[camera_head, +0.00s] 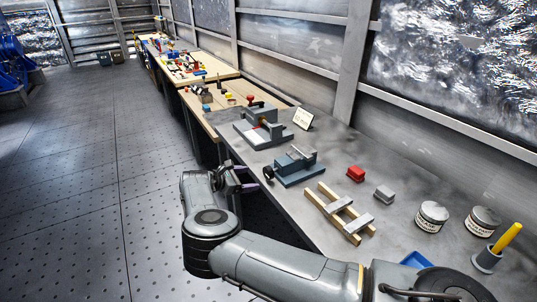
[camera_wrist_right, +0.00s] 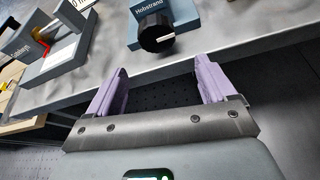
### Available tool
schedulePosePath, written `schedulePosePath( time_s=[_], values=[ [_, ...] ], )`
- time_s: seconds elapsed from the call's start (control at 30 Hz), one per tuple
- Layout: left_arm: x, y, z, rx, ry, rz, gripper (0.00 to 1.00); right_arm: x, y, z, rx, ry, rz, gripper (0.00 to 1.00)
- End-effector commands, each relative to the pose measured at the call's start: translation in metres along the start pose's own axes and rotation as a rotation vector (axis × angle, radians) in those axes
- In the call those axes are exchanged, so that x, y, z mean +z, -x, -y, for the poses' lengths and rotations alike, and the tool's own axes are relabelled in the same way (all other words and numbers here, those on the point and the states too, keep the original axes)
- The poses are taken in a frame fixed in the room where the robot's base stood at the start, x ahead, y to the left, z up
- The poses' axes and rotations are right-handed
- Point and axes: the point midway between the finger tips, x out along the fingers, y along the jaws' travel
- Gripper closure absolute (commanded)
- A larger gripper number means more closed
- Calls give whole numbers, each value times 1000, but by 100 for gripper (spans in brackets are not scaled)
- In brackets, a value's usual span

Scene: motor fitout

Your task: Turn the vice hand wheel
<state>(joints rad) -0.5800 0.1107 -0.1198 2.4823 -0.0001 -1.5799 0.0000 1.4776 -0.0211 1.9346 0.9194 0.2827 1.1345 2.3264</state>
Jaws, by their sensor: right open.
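The blue-grey vice (camera_head: 297,166) stands on the grey bench near its front edge. Its black hand wheel (camera_head: 268,174) faces the aisle side. In the right wrist view the hand wheel (camera_wrist_right: 156,33) is a dark round knob with a pale mark, below the vice body (camera_wrist_right: 131,35) with its lettering. My right gripper (camera_head: 246,178) is in front of the bench edge, beside the hand wheel and apart from it. In the right wrist view its two purple fingers (camera_wrist_right: 162,78) are spread and empty, with the wheel ahead between them. My left gripper is not in view.
A grey device (camera_head: 252,132) with red parts stands farther along the bench, beside a small sign (camera_head: 303,118). The aisle floor is clear.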

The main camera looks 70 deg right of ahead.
Motion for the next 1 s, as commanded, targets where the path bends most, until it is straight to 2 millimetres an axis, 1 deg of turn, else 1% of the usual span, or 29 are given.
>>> schedulePosePath(
  time_s=[0.03,0.1,0.23,0.37,0.47,0.8,0.9,1.0],
  values=[
    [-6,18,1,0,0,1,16,13,8,-1,-2,8,-2,16],
    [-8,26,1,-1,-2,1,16,16,12,-1,-1,15,-3,16],
    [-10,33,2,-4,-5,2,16,22,14,-1,0,19,-1,16],
    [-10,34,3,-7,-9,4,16,22,7,-1,0,20,0,16],
    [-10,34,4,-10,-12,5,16,22,-4,-1,-1,20,1,16],
    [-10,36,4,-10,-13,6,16,23,-58,-1,-1,19,1,16],
    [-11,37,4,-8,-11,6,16,23,-72,-1,-1,19,2,16],
    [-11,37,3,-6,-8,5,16,23,-82,-2,0,18,1,16]
  ],
)
